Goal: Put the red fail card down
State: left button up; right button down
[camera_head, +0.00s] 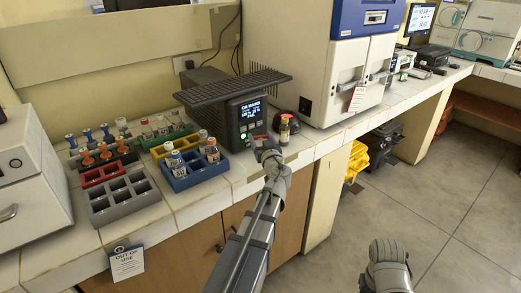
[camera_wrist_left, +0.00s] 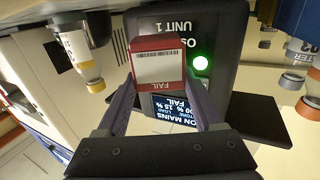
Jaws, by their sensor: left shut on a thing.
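My left gripper (camera_head: 266,152) is shut on the red fail card (camera_wrist_left: 157,68). In the left wrist view its two fingers (camera_wrist_left: 158,92) grip the card from both sides. The card has a red edge marked FAIL and a white label with a barcode. It is held in front of the black power unit (camera_head: 244,122), whose screen and green light (camera_wrist_left: 201,63) show behind it. I cannot tell whether the card touches the unit or the bench. My right gripper (camera_head: 388,252) is low at the right over the floor; its fingers are not clear.
An amber vial (camera_head: 284,131) stands right of the unit, close to my left gripper. Blue (camera_head: 195,176), grey (camera_head: 125,201) and other racks stand to the left. A white cabinet machine (camera_head: 300,60) stands behind. An out-of-use tag (camera_head: 127,263) hangs at the bench edge.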

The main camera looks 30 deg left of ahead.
aim_at(261, 145)
pick_arm(q)
notch_tip(261, 145, down, 3)
jog(key=shift+f+b, duration=0.2)
jog(key=shift+b, duration=1.05)
jog(key=shift+r, duration=0.15)
jog(key=o, duration=1.3)
jog(key=shift+r, duration=0.1)
jog(key=v, duration=1.2)
